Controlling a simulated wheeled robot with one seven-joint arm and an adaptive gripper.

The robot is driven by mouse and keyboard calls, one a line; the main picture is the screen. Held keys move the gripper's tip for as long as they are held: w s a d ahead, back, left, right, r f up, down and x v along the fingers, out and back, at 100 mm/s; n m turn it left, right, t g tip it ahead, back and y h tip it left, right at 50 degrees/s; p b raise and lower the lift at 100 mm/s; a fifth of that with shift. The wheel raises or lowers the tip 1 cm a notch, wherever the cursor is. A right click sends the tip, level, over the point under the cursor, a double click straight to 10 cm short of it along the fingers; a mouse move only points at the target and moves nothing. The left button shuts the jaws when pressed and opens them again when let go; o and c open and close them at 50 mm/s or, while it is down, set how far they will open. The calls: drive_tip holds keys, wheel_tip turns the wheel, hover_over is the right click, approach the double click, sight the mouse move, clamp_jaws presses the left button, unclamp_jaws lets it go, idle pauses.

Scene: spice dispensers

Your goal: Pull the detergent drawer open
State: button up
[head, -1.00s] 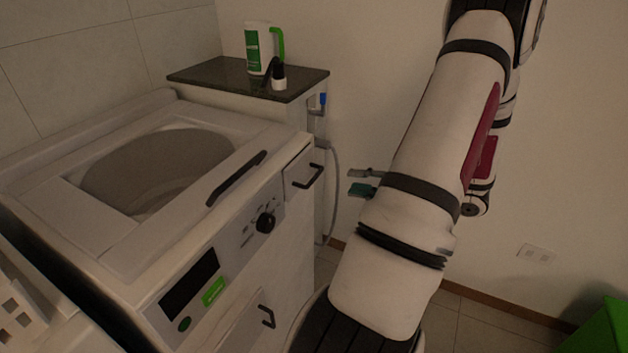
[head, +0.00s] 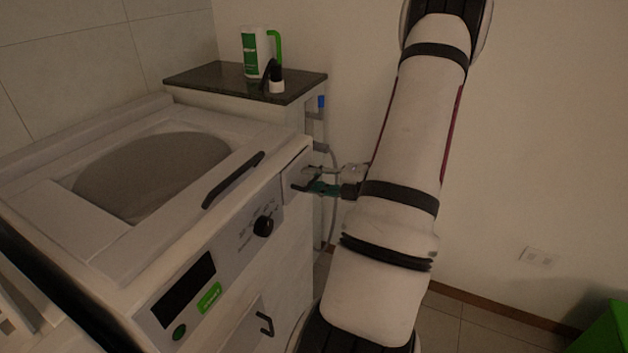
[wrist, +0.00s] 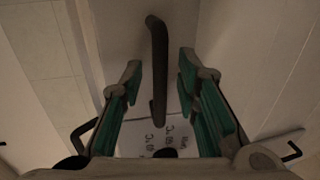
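The washing machine's detergent drawer (head: 291,170) is at the upper right end of the control panel in the head view. Its front looks flush with the panel. Its black handle (wrist: 158,70) shows between my fingers in the wrist view, with a gap on either side. My gripper (head: 313,181) is at the drawer front, with its green-padded fingers spread around the handle and not closed on it. In the head view my fingers hide much of the handle.
The lid handle (head: 234,180) and the knob (head: 264,226) are left of the drawer. A lower door handle (head: 265,323) sticks out below. A dark-topped cabinet (head: 220,80) behind holds a detergent bottle (head: 256,52) and a small black-and-white container (head: 276,82).

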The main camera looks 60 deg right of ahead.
drive_tip(key=shift+c, duration=0.3)
clamp_jaws()
drive_tip(key=shift+s, duration=0.1)
drive_tip(key=f+p+v, duration=0.2)
drive_tip(key=p+v, duration=0.4)
drive_tip(key=v, duration=0.4)
drive_tip(key=shift+s, duration=0.25)
drive_tip(key=shift+d+f, duration=0.1)
drive_tip(key=shift+o, duration=0.3)
unclamp_jaws()
